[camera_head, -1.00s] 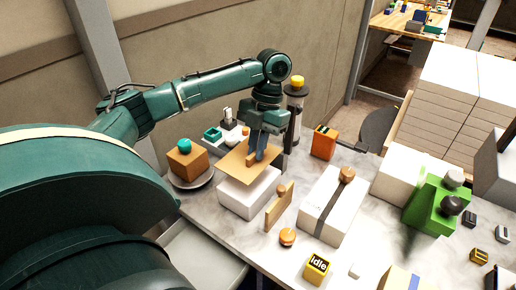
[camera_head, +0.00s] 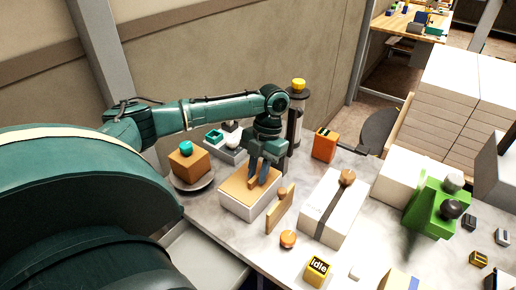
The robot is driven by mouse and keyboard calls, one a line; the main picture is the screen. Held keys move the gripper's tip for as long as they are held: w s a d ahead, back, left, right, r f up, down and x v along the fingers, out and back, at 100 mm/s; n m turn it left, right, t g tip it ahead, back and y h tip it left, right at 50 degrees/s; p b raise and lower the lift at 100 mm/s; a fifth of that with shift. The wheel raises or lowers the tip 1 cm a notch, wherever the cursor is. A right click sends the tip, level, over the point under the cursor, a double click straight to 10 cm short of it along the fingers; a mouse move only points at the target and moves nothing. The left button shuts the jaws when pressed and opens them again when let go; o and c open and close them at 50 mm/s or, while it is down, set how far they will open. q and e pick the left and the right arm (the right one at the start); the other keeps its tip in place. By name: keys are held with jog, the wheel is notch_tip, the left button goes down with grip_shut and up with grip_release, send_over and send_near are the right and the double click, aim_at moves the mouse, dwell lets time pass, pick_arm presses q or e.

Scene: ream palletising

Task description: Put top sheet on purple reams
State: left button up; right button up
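A thin tan sheet (camera_head: 236,188) lies flat on top of a white block-shaped stack (camera_head: 238,209) in the head view. It roughly lines up with the stack's edges. My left gripper (camera_head: 261,182) points down over the right part of the sheet, its fingertips close to the surface. The two fingers look apart, with tan showing between them. I see no clearly purple reams; the stack under the sheet looks white. My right gripper is not in view.
A tan upright piece (camera_head: 279,212) stands just right of the stack. A white strapped package (camera_head: 334,209) lies further right. An orange box (camera_head: 325,145) stands behind, and a plate (camera_head: 197,184) with a brown cube (camera_head: 188,163) at left. A green object (camera_head: 432,208) stands at right.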

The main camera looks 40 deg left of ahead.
pick_arm(q)
jog(key=shift+o, duration=1.1)
jog(key=v, duration=1.2)
jog(key=shift+r, duration=0.15)
